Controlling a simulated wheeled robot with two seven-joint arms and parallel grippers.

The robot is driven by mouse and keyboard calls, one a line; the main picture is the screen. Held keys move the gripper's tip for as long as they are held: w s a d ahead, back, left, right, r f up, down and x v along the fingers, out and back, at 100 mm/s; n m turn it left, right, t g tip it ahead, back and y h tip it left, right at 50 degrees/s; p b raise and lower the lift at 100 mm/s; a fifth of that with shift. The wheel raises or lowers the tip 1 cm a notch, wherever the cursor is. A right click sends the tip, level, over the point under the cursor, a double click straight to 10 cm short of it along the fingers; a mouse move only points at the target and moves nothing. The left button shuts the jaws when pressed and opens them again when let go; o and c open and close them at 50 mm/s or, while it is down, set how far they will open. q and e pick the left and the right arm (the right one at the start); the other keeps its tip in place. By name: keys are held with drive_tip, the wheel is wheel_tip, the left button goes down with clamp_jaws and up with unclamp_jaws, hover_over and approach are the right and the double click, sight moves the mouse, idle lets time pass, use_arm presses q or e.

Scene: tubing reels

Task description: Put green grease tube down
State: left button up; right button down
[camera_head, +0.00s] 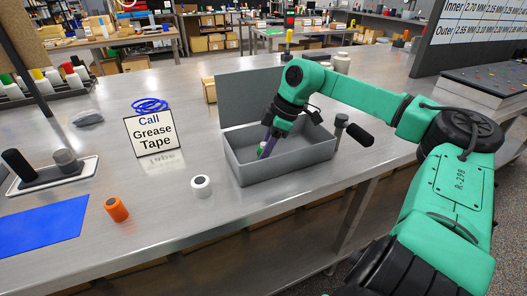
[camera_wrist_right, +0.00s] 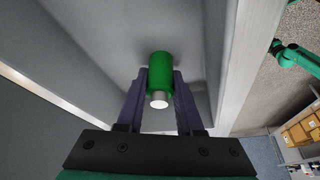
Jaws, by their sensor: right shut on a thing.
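The green grease tube (camera_wrist_right: 160,72) is a short green cylinder with a pale end. My right gripper (camera_wrist_right: 160,92) is shut on it, with one purple finger on each side. In the head view the right gripper (camera_head: 266,146) reaches down inside the grey metal box (camera_head: 276,174), and a bit of the green tube (camera_head: 262,148) shows at its fingertips. The tube is low in the box; I cannot tell whether it touches the floor of the box.
The box's lid stands open at the back. A white roll (camera_head: 201,186), an orange roll (camera_head: 116,209) and a sign (camera_head: 151,133) stand left of the box. A black-handled tool (camera_head: 355,131) is at its right edge. The steel bench (camera_head: 185,225) is clear in front.

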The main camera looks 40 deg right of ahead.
drive_tip(key=c, duration=0.6)
unclamp_jaws()
drive_tip(key=shift+f, duration=0.1)
drive_tip(key=shift+o, duration=0.2)
drive_tip(key=shift+r, duration=0.25)
drive_tip(key=shift+d+r, duration=0.15)
drive_tip(key=shift+r, duration=0.1)
drive_tip(key=v, duration=1.1)
drive_tip(key=shift+s+r, duration=0.1)
drive_tip(key=shift+s, duration=0.05)
